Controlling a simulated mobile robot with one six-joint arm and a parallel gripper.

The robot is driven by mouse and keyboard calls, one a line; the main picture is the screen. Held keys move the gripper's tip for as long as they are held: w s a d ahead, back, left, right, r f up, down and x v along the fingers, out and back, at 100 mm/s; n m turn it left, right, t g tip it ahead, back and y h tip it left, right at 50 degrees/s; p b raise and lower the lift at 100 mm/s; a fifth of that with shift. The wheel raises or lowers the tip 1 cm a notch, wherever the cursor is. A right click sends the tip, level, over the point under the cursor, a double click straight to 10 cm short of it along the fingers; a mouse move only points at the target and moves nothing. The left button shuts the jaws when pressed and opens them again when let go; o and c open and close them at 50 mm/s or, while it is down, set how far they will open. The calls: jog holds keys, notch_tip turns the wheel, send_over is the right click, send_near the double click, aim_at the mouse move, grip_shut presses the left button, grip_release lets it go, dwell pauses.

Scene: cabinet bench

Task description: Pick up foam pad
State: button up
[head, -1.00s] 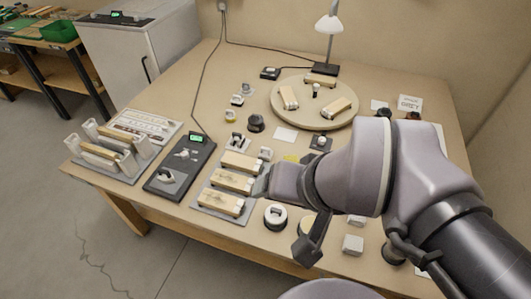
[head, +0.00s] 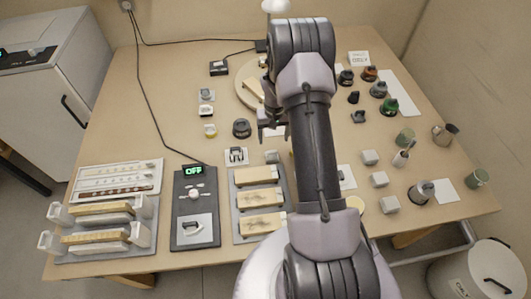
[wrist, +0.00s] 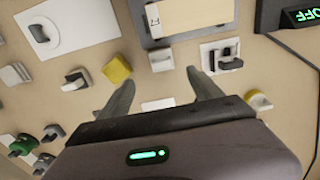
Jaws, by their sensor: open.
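The foam pad appears to be the small yellow block (wrist: 117,70) on the bench in the wrist view, left of centre. In the head view my arm hides most or all of it. My gripper (wrist: 164,90) is open and empty above the bench, with its fingers spread apart. The yellow block lies just outside the left finger. In the head view my gripper (head: 272,122) is over the middle of the bench, behind the wooden blocks. No contact with the pad shows.
A small grey block (wrist: 160,60) lies beside the yellow block, between the finger directions. A white stand with dark parts (wrist: 221,57) is to its right. A tray (head: 238,220) of wooden blocks and a console (head: 194,210) lie nearer. Pale cubes (head: 379,179) stand at the right.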

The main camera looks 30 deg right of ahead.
aim_at(272, 151)
jog(key=f+b, duration=0.1)
jog(key=f, duration=0.5)
jog(key=f+b, duration=0.2)
jog(key=f, duration=0.3)
jog(key=shift+w+a+f, duration=0.1)
jog(key=shift+a+f, duration=0.1)
jog(key=shift+f, duration=0.15)
jog(key=shift+r, duration=0.1)
jog(key=shift+c, duration=0.2)
jog(key=c, duration=1.4)
